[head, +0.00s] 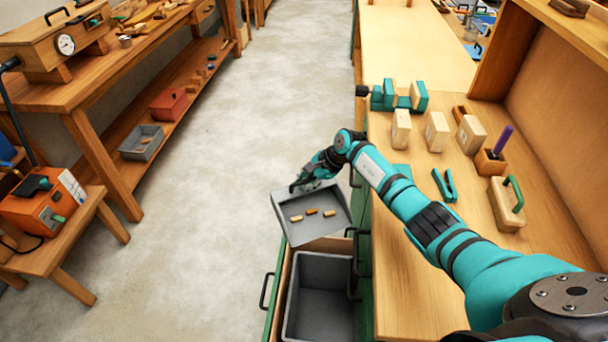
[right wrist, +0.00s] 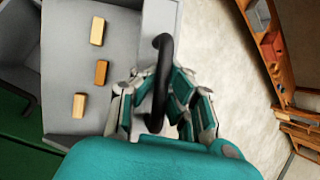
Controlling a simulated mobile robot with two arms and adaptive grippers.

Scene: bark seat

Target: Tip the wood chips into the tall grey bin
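A grey pan (head: 325,228) with raised sides holds three wood chips (head: 312,211), lying apart on its floor. My right gripper (head: 312,181) is shut on the pan's black handle (right wrist: 161,60) and holds the pan in the air. The chips (right wrist: 101,73) and pan (right wrist: 62,50) also show in the right wrist view, with the fingers (right wrist: 158,95) either side of the handle. The tall grey bin (head: 318,268) stands in an open drawer, nearer to me than the pan. Its visible inside looks empty. My left gripper is out of view.
The green drawer (head: 272,312) with black handles juts out left of the workbench (head: 400,290). Blocks, a teal clamp (head: 445,185) and a green-handled block (head: 507,205) lie on the bench. The concrete floor (head: 220,170) to the left is clear up to another bench and a stool.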

